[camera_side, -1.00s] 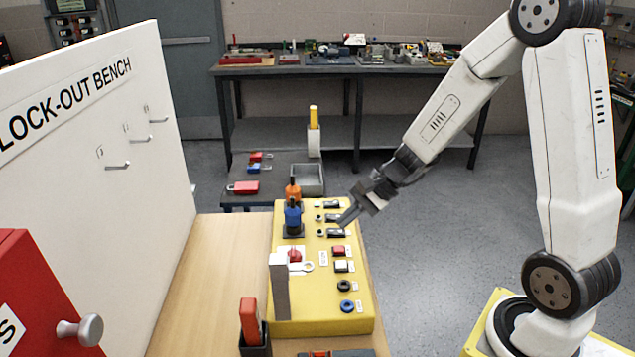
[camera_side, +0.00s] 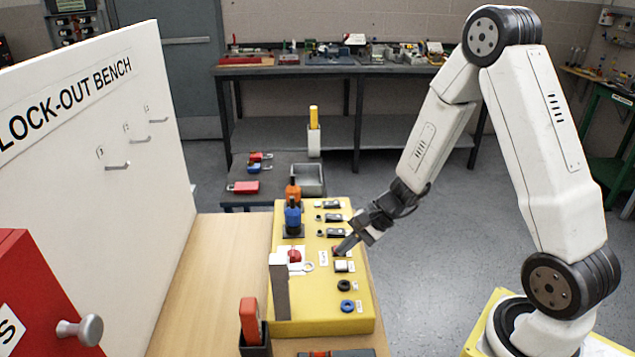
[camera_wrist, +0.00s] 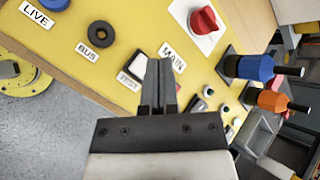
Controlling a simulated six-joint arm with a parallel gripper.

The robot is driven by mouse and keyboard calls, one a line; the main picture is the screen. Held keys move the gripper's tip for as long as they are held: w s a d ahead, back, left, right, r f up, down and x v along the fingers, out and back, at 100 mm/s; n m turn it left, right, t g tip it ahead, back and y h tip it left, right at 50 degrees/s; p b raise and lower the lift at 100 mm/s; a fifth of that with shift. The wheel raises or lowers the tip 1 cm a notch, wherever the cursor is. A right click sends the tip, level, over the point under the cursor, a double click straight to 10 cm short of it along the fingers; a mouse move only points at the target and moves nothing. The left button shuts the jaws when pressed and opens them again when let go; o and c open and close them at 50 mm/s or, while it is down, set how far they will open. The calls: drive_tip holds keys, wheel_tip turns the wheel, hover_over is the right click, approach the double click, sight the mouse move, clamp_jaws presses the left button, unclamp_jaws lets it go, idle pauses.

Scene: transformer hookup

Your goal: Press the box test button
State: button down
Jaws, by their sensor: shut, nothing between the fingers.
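The yellow box (camera_side: 312,310) stands on the bench. A white square button (camera_side: 341,266) on it shows just in front of my fingertips; it also appears left of them in the wrist view (camera_wrist: 99,69). A MAIN label (camera_wrist: 172,55) is right of the fingers. My gripper (camera_side: 340,250) is shut and empty, pointing down at the box where a red button sits, now mostly hidden. The wrist view shows the closed fingers (camera_wrist: 158,70); contact cannot be told.
A red rotary switch (camera_side: 294,255), a blue-bodied plug (camera_side: 293,217) and an orange one (camera_side: 293,192) stand left of my gripper. Black (camera_side: 344,286) and blue (camera_side: 347,306) round sockets lie nearer the camera. A white panel (camera_side: 100,170) rises at left. Free floor lies at right.

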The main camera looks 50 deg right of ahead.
sight(345, 263)
drive_tip(key=shift+f, duration=0.55)
drive_tip(key=shift+f, duration=0.15)
idle(1.7)
drive_tip(key=shift+f, duration=0.3)
drive_tip(key=shift+f, duration=0.4)
idle(1.0)
drive_tip(key=shift+r, duration=0.85)
drive_tip(key=shift+r, duration=0.1)
idle(0.4)
drive_tip(key=shift+r, duration=2.4)
drive_tip(key=shift+s, duration=0.1)
